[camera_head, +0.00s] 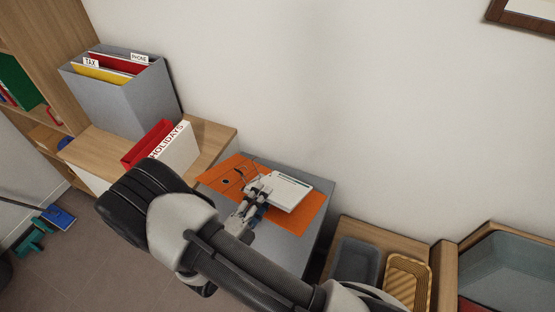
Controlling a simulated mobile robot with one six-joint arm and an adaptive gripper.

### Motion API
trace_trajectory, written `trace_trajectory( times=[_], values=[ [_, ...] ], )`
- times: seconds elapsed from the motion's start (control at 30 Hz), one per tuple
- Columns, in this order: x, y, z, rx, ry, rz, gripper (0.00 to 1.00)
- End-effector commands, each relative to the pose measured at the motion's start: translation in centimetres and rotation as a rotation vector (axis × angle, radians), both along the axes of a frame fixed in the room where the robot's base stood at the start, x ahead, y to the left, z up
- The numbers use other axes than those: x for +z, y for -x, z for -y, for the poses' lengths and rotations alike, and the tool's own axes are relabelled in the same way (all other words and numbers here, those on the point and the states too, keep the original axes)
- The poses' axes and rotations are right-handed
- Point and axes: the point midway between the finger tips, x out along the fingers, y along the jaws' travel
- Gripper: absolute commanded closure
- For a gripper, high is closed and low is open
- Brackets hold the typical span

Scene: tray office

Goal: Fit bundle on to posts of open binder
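An open orange binder (311,215) lies on a grey surface in the middle of the head view. Its left part has a small dark round spot. The white bundle (292,192) is over the right part of the binder, with a dark greenish strip near its far edge. I cannot tell whether it rests on the binder or is held just above it. My gripper (263,187) is at the bundle's left edge and overlaps it in the picture. Its finger gap is too small to make out. The binder's posts are not clearly visible.
A red and white HOLIDAYS binder (174,143) stands on the wooden top (213,134) at left. Behind it is a grey file box (146,100) with TAX and PHONE tabs. A grey tray (355,262) and a wicker basket (407,281) sit at lower right. A wall closes the back.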

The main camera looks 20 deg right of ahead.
Motion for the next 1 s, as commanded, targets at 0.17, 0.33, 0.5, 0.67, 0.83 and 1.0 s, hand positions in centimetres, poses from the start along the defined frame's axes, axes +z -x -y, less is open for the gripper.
trace_trajectory(
  times=[0.17,0.33,0.5,0.67,0.83,1.0],
  values=[
    [3.5,-1.2,1.6,-0.032,0.000,0.006,0.66],
    [6.3,-2.2,3.2,-0.057,0.000,0.007,0.66],
    [8.6,-2.8,4.6,-0.078,0.001,0.009,0.66],
    [9.8,-3.1,5.5,-0.090,0.004,0.010,0.66],
    [10.2,-3.2,5.8,-0.093,0.004,0.009,0.66],
    [10.2,-3.2,5.8,-0.093,0.004,0.009,0.66]
  ],
)
